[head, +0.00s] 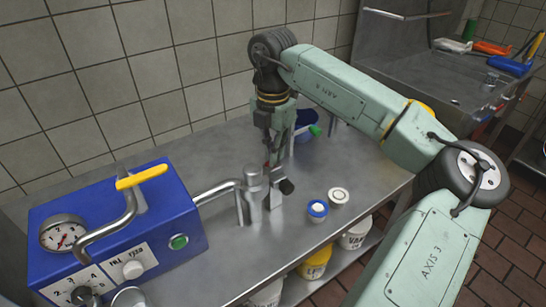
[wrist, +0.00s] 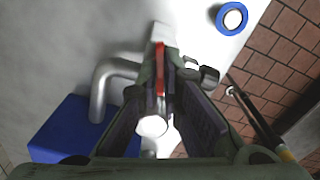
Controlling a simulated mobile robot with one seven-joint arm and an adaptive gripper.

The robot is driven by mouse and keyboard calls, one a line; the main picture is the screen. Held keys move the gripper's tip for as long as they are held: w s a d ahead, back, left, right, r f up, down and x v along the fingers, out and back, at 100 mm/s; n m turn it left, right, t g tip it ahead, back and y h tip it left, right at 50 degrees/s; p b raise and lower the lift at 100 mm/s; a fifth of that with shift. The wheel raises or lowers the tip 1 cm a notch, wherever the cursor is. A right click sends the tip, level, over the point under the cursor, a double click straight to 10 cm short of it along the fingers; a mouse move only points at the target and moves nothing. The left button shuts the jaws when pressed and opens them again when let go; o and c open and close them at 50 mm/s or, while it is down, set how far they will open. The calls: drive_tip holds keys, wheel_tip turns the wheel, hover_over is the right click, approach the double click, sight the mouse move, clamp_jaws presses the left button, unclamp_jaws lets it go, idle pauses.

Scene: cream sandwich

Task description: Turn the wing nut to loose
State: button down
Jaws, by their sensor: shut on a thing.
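My gripper (head: 272,145) points down over the steel nozzle fitting (head: 254,182) at the end of the blue filling machine's pipe. In the wrist view the fingers (wrist: 164,85) close on a narrow red piece (wrist: 160,68), which looks like the wing nut. Its red edge also shows below the fingers in the head view (head: 268,164). The fingers hide most of its shape, so I cannot tell its turn angle. A black knob (head: 286,187) sticks out beside the fitting, to the right of the fingers in the wrist view (wrist: 208,75).
The blue machine (head: 165,242) with gauge and yellow-handled lever stands at left. A blue container (head: 306,122) stands behind my gripper. Tubs stand on the lower shelf.

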drive_tip(key=n+b, duration=0.2)
drive_tip(key=n, duration=0.1)
drive_tip(key=shift+f+n, duration=0.1)
drive_tip(key=shift+n, duration=0.3)
drive_tip(key=n+b, duration=0.1)
drive_tip(key=n, duration=0.2)
drive_tip(key=shift+n, duration=0.3)
drive_tip(key=n, duration=0.3)
drive_tip(key=shift+n, duration=0.4)
drive_tip(key=n, duration=0.3)
drive_tip(key=shift+n, duration=0.3)
drive_tip(key=n, duration=0.3)
drive_tip(key=shift+n, duration=0.3)
drive_tip(key=n, duration=0.3)
drive_tip(key=shift+n, duration=0.3)
drive_tip(key=n, duration=0.6)
drive_tip(key=shift+n, duration=0.4)
